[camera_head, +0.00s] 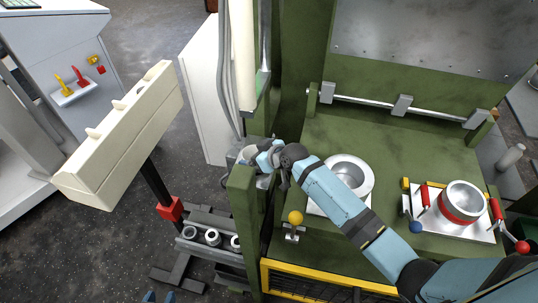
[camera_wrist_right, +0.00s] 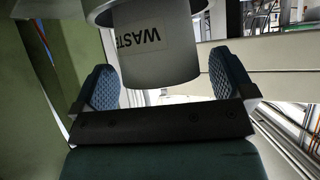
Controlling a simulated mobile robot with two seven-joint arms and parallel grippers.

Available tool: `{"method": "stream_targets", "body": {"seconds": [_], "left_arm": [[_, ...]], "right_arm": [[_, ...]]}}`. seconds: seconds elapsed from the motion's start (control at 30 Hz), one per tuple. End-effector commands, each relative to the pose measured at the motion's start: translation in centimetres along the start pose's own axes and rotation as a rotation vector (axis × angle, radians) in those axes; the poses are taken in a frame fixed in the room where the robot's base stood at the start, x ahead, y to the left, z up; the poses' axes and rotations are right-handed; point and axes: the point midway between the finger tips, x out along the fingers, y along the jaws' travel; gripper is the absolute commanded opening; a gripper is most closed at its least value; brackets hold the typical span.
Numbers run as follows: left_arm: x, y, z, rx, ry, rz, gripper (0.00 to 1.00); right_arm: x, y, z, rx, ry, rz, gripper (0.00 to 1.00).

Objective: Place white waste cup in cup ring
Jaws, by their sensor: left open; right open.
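The white waste cup (camera_wrist_right: 182,62) fills the upper middle of the right wrist view, its "WASTE" label upside down there. A wider grey-white rim (camera_wrist_right: 115,12) shows at its top; I cannot tell if this is the cup's flange or the cup ring. My right gripper (camera_wrist_right: 162,85) is open, with one finger on each side of the cup and visible gaps. In the head view this gripper (camera_head: 262,160) is beside the grey bracket by the green post, with the cup (camera_head: 249,154) partly hidden. My left gripper (camera_head: 160,297) is open at the bottom edge, only its fingertips visible.
The green press table (camera_head: 400,160) holds a white-metal bowl (camera_head: 350,172) and a red-banded bowl (camera_head: 462,203) with red-handled clamps. A yellow-knobbed lever (camera_head: 295,218) stands near its front. A cream box (camera_head: 125,135) on a post and a rack of rings (camera_head: 212,237) are left.

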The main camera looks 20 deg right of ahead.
Motion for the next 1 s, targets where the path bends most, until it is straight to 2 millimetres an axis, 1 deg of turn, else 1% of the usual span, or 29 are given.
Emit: {"method": "stream_targets", "body": {"seconds": [0.03,0.1,0.3,0.4,0.5,0.67,1.0], "left_arm": [[0.0,0.0,0.0,0.0,0.001,0.0,0.43],[0.0,0.0,0.0,0.0,0.001,0.0,0.43],[0.1,0.0,0.2,0.0,0.001,0.0,0.43],[0.2,0.0,0.2,0.0,0.001,0.001,0.43],[0.2,0.0,0.3,0.0,0.0,0.0,0.43],[0.2,0.0,0.4,0.0,-0.001,0.0,0.43],[0.2,0.0,0.5,0.0,-0.003,0.0,0.43]], "right_arm": [[-1.1,0.0,0.1,-0.003,-0.001,0.001,1.0],[-2.6,0.0,0.1,-0.003,0.0,0.001,1.0],[-6.9,0.1,0.1,-0.002,0.0,0.001,1.0],[-8.5,0.0,0.1,-0.002,0.0,0.0,1.0],[-9.7,0.0,0.1,0.0,0.0,0.0,1.0],[-10.4,0.0,0.1,0.0,-0.001,-0.001,1.0],[-10.4,0.0,0.0,0.0,-0.001,-0.001,1.0]]}}
